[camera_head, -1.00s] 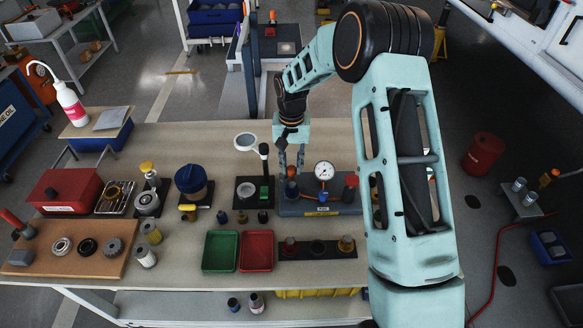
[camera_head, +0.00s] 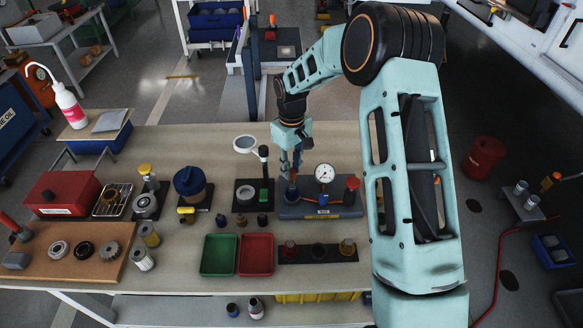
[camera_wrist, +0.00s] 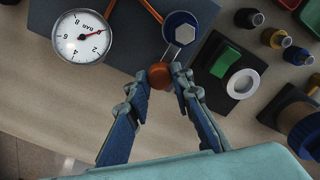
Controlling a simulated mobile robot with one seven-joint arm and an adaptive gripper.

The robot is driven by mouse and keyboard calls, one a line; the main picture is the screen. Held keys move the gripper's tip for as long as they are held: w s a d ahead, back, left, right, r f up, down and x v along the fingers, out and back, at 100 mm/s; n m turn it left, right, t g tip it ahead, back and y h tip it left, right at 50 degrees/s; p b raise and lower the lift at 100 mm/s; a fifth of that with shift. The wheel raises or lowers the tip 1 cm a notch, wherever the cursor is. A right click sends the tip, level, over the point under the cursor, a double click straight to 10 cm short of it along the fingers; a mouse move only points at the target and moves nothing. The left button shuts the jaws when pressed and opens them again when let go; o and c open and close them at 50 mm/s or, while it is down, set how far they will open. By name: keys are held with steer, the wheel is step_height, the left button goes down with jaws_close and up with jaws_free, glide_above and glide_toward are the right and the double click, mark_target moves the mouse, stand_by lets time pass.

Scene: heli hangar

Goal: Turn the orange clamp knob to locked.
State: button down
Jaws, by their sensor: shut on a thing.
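The orange clamp knob (camera_wrist: 160,75) shows in the wrist view between my fingertips, beside a blue-sided round part with a pale metal top (camera_wrist: 181,28). My gripper (camera_wrist: 162,80) is shut on the knob, with one finger on each side. In the head view my gripper (camera_head: 291,172) points down at the left end of the dark blue-grey fixture (camera_head: 341,210). The fingers largely hide the knob there. A white pressure gauge (camera_head: 324,173) stands on the fixture; it also shows in the wrist view (camera_wrist: 82,37). I cannot read any lock marking.
A red knob (camera_head: 352,184) is at the fixture's right end. A stand with a green block (camera_head: 264,196) is close on the left. Green (camera_head: 219,270) and red (camera_head: 255,268) trays and a dark strip of fittings (camera_head: 318,251) lie in front. The table behind is mostly clear.

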steer(key=shift+n, duration=0.4)
steer(key=c, duration=1.7)
jaws_free()
steer(key=shift+r, duration=0.15)
step_height(320, 180, up, 12)
steer(key=shift+f, duration=0.1)
